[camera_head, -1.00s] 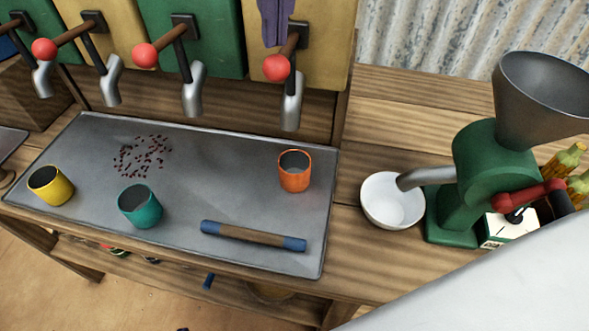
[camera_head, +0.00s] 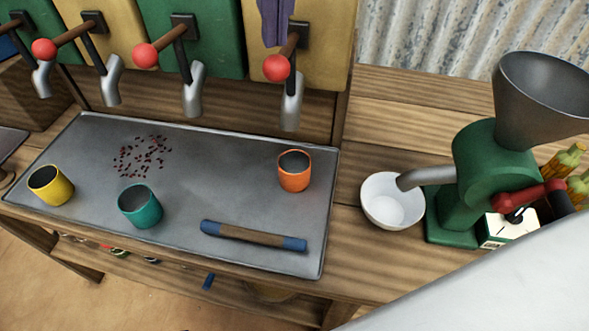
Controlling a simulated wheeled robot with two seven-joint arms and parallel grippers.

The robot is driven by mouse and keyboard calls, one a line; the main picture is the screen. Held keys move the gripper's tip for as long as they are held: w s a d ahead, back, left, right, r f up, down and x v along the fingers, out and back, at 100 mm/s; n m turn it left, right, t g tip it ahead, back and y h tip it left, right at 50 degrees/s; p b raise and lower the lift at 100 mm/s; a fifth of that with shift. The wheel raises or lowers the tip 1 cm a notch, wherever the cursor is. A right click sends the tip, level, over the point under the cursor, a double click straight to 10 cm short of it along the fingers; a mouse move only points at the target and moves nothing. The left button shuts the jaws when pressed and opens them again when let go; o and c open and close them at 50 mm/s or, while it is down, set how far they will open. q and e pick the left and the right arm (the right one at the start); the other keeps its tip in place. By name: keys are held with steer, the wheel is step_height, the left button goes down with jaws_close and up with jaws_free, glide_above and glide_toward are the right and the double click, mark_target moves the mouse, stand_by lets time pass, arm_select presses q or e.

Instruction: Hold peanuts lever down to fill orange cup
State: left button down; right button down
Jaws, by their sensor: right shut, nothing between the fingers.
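The orange cup (camera_head: 294,171) stands upright on the grey metal tray (camera_head: 255,205), near its right end, below and slightly in front of the right-hand spout (camera_head: 291,103). The inside of the cup looks dark. The lever above that spout ends in a red ball (camera_head: 276,68) and sits at much the same slant as the neighbouring levers. No label shows that it is the peanuts lever. Contact cannot be told. My left gripper is out of view.
A yellow cup (camera_head: 50,185), a teal cup (camera_head: 140,206), a blue-ended bar (camera_head: 254,236) and scattered dark red beans (camera_head: 142,156) are on the tray. A white bowl (camera_head: 392,201) and a green grinder (camera_head: 485,175) stand right of it. My pale arm covers the lower right corner.

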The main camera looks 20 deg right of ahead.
mark_target(276, 57)
stand_by(0.4)
steer(key=b+x, duration=0.1)
steer(key=x, duration=0.1)
steer(key=s+b+x, duration=0.1)
steer(key=b+x, duration=0.1)
steer(key=x, duration=0.1)
steer(key=shift+s, duration=0.1)
steer(key=shift+r, duration=0.1)
stand_by(2.8)
steer(key=p+v, duration=0.2)
steer(key=w+p+v, duration=0.1)
steer(key=p+v, duration=0.1)
steer(key=shift+r, duration=0.55)
steer(key=shift+f, duration=0.2)
